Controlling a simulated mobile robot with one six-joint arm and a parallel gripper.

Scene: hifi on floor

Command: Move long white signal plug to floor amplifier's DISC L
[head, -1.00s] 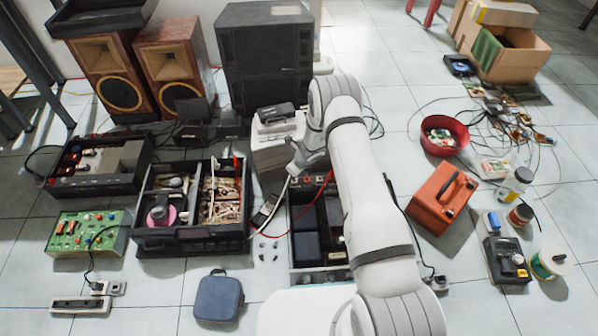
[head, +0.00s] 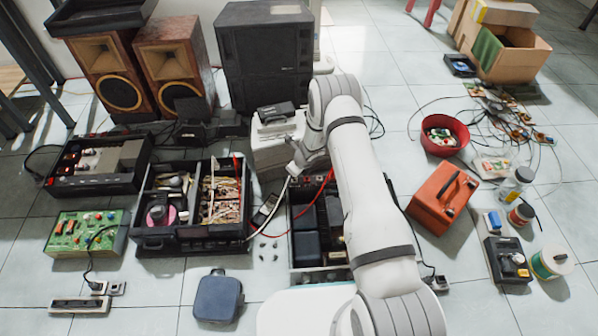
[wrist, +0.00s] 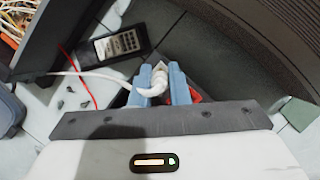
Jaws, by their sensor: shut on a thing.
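My gripper (head: 293,169) is shut on the white signal plug, near the middle of the head view. In the wrist view its blue fingers (wrist: 155,92) clasp the plug (wrist: 159,78) from both sides. The plug's white cable (wrist: 95,73) runs off to the left. It also hangs down in the head view (head: 281,196). A black open chassis (head: 292,248) with dark blocks lies below and right of the gripper, partly behind my arm. Another black chassis with glowing red parts (head: 70,187) lies at the left. I cannot read a DISC L marking.
A black tray of parts (head: 190,235) stands left of the gripper. A red cable (head: 318,190) runs close by. A dark handheld device (wrist: 117,44) and small loose pieces lie on the floor. A white box (head: 272,150) stands behind the gripper.

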